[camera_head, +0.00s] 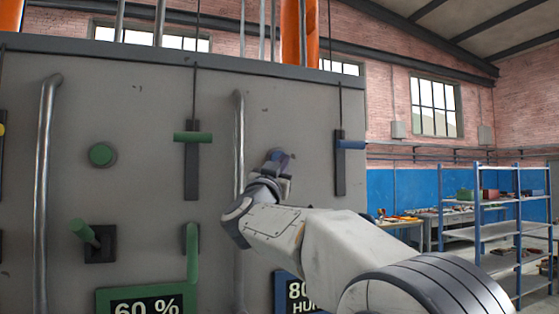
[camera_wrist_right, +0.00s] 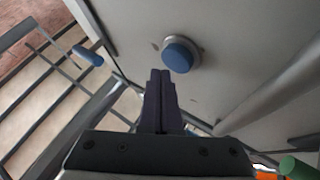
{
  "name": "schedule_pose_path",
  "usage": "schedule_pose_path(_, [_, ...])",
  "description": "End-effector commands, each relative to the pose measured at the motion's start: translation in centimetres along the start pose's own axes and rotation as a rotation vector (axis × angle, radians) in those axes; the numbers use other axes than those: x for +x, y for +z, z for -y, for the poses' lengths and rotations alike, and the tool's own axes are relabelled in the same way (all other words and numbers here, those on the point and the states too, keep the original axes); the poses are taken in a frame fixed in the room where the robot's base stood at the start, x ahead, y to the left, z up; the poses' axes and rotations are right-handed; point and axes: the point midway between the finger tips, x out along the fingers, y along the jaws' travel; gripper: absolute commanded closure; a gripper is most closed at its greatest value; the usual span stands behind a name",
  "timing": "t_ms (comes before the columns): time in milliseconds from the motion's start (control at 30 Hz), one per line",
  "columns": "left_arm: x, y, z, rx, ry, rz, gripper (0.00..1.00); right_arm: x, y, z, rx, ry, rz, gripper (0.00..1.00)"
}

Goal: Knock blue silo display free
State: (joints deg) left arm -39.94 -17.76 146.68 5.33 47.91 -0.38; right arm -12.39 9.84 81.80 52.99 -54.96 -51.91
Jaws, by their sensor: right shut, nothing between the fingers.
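The blue-framed display (camera_head: 281,292) reads "80" and sits low on the grey panel in the head view, partly hidden behind my right arm. My right gripper (camera_head: 282,157) is shut and empty in front of the panel, above that display. In the right wrist view its dark fingers (camera_wrist_right: 162,78) are pressed together and point toward a round blue button (camera_wrist_right: 180,55) on the panel. Whether they touch it I cannot tell. A blue slider handle (camera_head: 350,144) is to the right of the gripper. My left gripper is not in view.
A green-framed display (camera_head: 150,300) reads "60 %". Green controls include a round button (camera_head: 102,154), a slider handle (camera_head: 193,137) and a lever (camera_head: 84,232). Vertical metal bars (camera_head: 45,190) stand out from the panel. A blue shelf rack (camera_head: 495,230) stands at the right.

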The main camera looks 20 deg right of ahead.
Motion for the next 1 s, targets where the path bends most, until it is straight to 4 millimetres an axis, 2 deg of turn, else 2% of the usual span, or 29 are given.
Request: schedule_pose_path(1000, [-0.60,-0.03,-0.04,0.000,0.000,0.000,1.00,0.61,0.42,0.48,0.000,0.000,0.000,1.00])
